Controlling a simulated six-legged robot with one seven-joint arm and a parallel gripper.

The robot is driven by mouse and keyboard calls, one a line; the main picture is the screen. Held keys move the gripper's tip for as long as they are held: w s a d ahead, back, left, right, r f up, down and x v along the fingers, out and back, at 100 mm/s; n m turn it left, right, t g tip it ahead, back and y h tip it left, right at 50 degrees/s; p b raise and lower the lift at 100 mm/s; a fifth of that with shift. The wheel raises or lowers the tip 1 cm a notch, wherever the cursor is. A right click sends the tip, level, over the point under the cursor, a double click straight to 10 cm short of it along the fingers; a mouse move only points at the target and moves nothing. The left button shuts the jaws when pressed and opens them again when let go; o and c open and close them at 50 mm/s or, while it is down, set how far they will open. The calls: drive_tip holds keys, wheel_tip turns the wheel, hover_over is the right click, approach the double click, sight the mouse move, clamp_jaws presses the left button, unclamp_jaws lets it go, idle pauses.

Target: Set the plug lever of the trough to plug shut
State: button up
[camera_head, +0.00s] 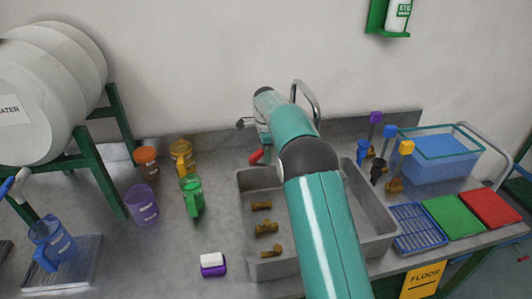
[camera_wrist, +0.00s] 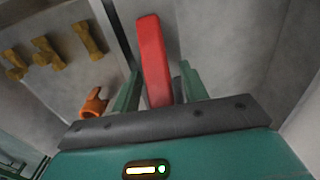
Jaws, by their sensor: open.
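The trough (camera_head: 383,240) is a grey basin set in the bench. A red lever (camera_head: 257,156) shows at its back left edge, just left of my arm. In the wrist view the red lever (camera_wrist: 153,60) stands up between the two green fingers of my gripper (camera_wrist: 160,86). My gripper is open, with a finger on either side of the lever. Whether either finger touches it I cannot tell. The lever's lower end is hidden behind the gripper's dark front bar. My arm covers much of the trough in the head view.
Several brass fittings (camera_head: 267,227) lie in the trough. A small orange piece (camera_wrist: 95,103) is left of my fingers. Cups, including a green one (camera_head: 192,196), stand left of the trough. A faucet (camera_head: 307,95) rises behind.

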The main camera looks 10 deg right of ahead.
sight(260, 149)
clamp_jaws()
drive_tip(key=shift+r, duration=0.1)
drive_tip(key=h, duration=0.1)
drive_tip(key=a+r+h, duration=0.1)
drive_tip(key=h, duration=0.1)
drive_tip(key=a+r+h, duration=0.1)
drive_tip(key=shift+w+h, duration=0.1)
drive_tip(key=shift+h, duration=0.2)
drive_tip(key=shift+a+r+h, duration=0.25)
drive_tip(key=shift+a+h, duration=0.15)
drive_tip(key=shift+h, duration=0.55)
drive_tip(key=shift+a+r+h, duration=0.2)
drive_tip(key=shift+a+h, duration=0.25)
drive_tip(key=shift+h, duration=0.45)
drive_tip(key=shift+a+r+h, duration=0.25)
drive_tip(key=shift+a+h, duration=0.15)
drive_tip(key=shift+h, duration=0.55)
